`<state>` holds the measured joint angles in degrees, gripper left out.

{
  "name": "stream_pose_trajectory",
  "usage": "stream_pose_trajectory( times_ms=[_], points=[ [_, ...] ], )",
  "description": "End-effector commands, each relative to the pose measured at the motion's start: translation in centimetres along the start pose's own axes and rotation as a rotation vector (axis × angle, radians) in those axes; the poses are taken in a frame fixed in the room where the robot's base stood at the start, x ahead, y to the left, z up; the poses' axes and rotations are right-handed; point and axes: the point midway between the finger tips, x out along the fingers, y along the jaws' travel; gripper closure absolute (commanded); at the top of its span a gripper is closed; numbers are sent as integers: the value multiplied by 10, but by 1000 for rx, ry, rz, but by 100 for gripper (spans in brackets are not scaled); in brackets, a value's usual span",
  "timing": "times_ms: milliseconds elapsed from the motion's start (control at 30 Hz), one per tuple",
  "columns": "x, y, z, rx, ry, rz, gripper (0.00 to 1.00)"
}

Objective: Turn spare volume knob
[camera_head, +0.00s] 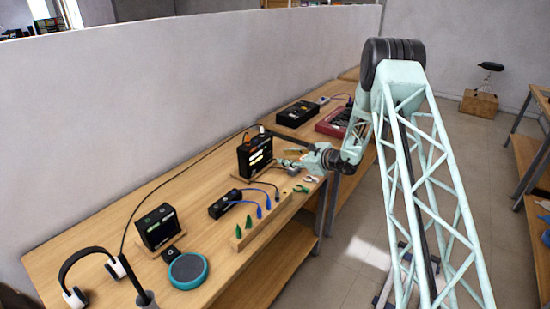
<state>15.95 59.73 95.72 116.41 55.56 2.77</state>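My gripper (286,163) is at the end of my pale green arm, over the bench beside the right side of an upright black box (255,155) with a lit yellow-white display. The gripper is small here, and I cannot tell whether its fingers are open or touching anything. A second black box (156,228) with a green-lit display and small round parts on top stands farther left on a wooden base. I cannot single out the spare volume knob; it is too small or hidden in this view.
The wooden bench (95,225) runs along a grey wall. It holds headphones (118,267), a teal-rimmed round speaker (188,270), a small black box with blue cables (224,204), and green cones on a wooden strip (240,238). A black case (297,113) and a red device (333,122) are farther back.

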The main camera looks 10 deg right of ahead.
Motion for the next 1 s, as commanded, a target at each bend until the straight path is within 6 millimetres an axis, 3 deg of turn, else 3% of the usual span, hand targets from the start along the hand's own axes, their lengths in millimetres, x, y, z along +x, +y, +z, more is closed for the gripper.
stream_pose_trajectory(
  times_ms=[500, 1000],
  points=[
    [64, 0, 0, 0, -1, 0, 72],
    [78, 0, 1, 0, -1, 0, 72]
  ],
)
